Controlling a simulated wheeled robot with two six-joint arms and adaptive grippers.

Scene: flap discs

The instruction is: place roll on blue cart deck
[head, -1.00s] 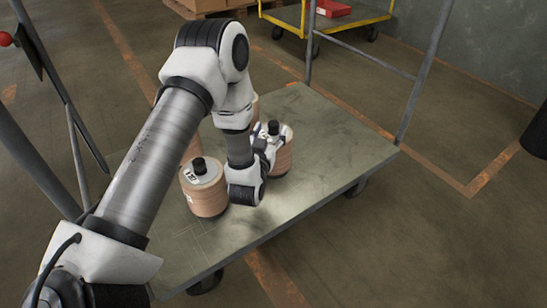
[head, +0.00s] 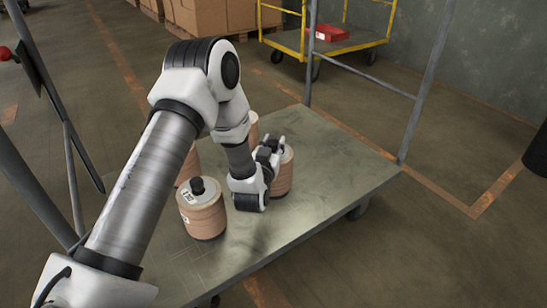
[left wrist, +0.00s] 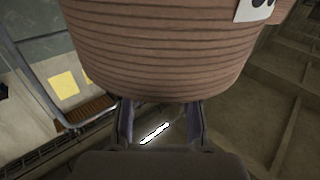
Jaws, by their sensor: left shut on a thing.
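Several tan, ribbed rolls stand upright on the flat deck (head: 330,160) of a cart, which looks grey-green rather than blue. The near roll (head: 203,214) has a black knob and a white label on top. My left gripper (head: 269,150) is at the right-hand roll (head: 284,176) and shut on it, partly hiding its top and left side. In the left wrist view this roll (left wrist: 185,55) fills the upper middle, just beyond the fingers. Another roll (head: 187,165) and one behind my arm (head: 253,132) are partly hidden. My right gripper is out of view.
Grey posts and a rail (head: 425,85) rise at the cart's far edge. More bars (head: 35,185) stand at left. A yellow-framed cart (head: 352,43) with a red bin (head: 327,33) and cardboard boxes (head: 215,17) are behind. The right part of the deck is clear.

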